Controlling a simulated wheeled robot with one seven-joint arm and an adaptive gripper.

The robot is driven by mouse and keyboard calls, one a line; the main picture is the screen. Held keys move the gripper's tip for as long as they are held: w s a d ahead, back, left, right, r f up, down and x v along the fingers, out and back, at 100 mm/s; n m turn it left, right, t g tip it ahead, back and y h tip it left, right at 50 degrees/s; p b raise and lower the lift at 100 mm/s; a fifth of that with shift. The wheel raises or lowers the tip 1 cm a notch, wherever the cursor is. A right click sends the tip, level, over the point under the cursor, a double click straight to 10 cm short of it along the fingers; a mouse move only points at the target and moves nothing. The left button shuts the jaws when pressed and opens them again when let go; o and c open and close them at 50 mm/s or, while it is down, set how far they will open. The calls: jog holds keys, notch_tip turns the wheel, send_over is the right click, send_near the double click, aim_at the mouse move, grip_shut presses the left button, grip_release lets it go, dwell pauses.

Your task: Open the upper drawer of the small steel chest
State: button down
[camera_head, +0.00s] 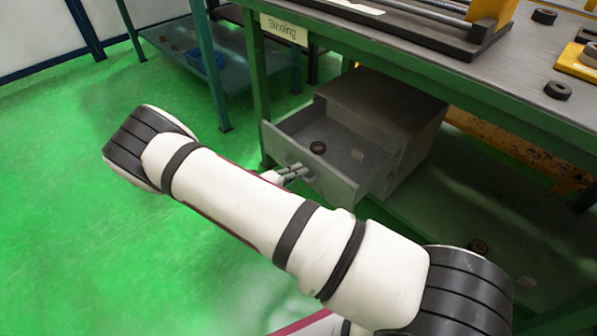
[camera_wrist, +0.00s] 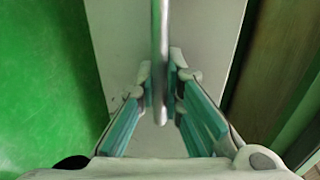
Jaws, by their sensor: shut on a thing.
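The small steel chest (camera_head: 375,95) stands on the lower shelf under the green workbench. Its upper drawer (camera_head: 368,184) is pulled out, and I look down into it. My gripper (camera_head: 301,171) is at the drawer's front, partly hidden behind my arm. In the wrist view my gripper (camera_wrist: 160,95) has its fingers on both sides of the bar handle (camera_wrist: 160,45), shut on it. The drawer's front panel (camera_wrist: 205,30) shows behind the handle.
The workbench (camera_head: 430,60) overhangs the chest, with a sign (camera_head: 284,29) at its corner and dark rings (camera_head: 558,90) on top. A table leg (camera_head: 258,90) stands close left of the drawer. Small parts (camera_head: 479,247) lie on the lower shelf. Green floor at left is clear.

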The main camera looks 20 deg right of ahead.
jog(key=c, duration=2)
grip_release()
jog(key=shift+o, duration=0.2)
jog(key=v, duration=1.2)
